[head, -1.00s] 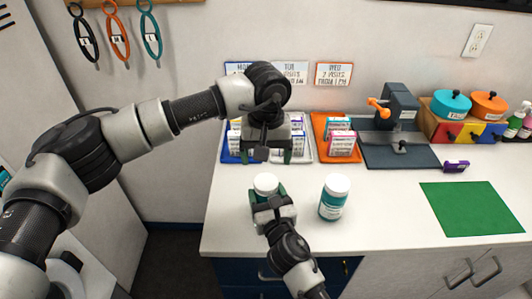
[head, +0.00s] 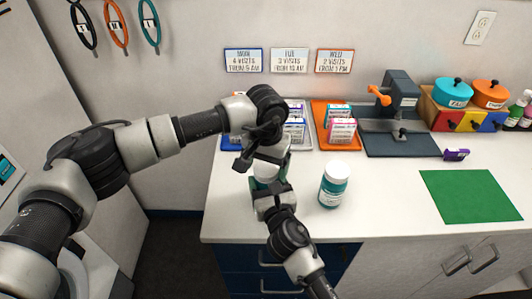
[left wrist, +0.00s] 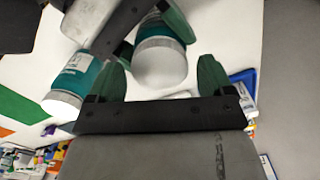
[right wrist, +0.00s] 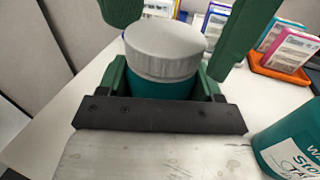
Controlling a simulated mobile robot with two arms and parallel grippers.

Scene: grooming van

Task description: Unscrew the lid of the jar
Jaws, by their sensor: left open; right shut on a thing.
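The held jar, a teal jar (right wrist: 165,84) with a ribbed white lid (right wrist: 165,50), stands upright on the counter. It is mostly hidden in the head view, between my two grippers. My right gripper (right wrist: 162,82) is shut on its body, below the lid. My left gripper (left wrist: 162,75) is open and comes down from above. Its green fingers are on either side of the lid, apart from it as far as I can see. A second teal jar (head: 333,185) with a white lid stands to the right, apart from both grippers; it also shows in the left wrist view (left wrist: 78,76).
Behind are a blue tray and an orange tray (head: 320,126) with small boxes. A dark press-like device (head: 400,100), a purple item (head: 456,154) and a green mat (head: 470,195) lie to the right. The counter front right of the second jar is clear.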

